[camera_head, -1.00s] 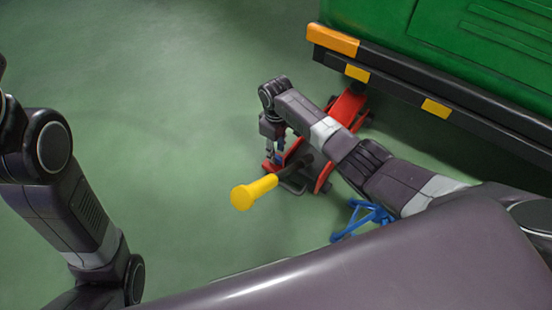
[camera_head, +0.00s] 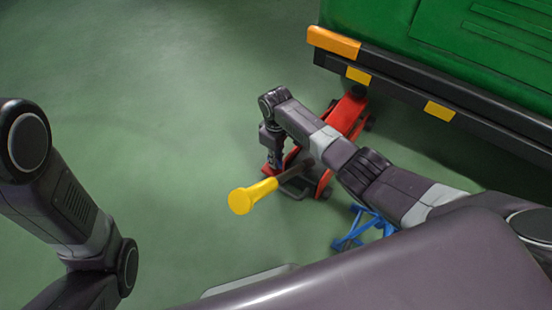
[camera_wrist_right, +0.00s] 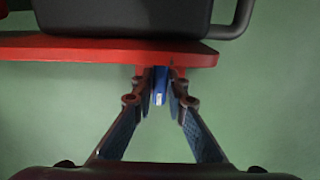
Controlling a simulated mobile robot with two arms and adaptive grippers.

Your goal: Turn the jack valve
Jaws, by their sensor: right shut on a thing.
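The red floor jack (camera_head: 347,112) lies on the floor in the head view, partly under my right arm. Its dark handle with a yellow grip (camera_head: 252,195) slants out toward the lower left. My right gripper (camera_head: 274,163) points down at the jack's near left end. In the right wrist view, its fingers (camera_wrist_right: 161,95) are closed on a small blue piece, the jack valve (camera_wrist_right: 160,84), just beside the red side plate (camera_wrist_right: 100,50) of the jack. Most of the valve is hidden between the fingers. My left arm shows at the left, but its gripper is out of view.
A green vehicle (camera_head: 460,60) with a dark bumper (camera_head: 400,85) stands at the upper right, over the jack's far end. A blue stand (camera_head: 352,236) is beside my right forearm. The floor at the left and centre is clear.

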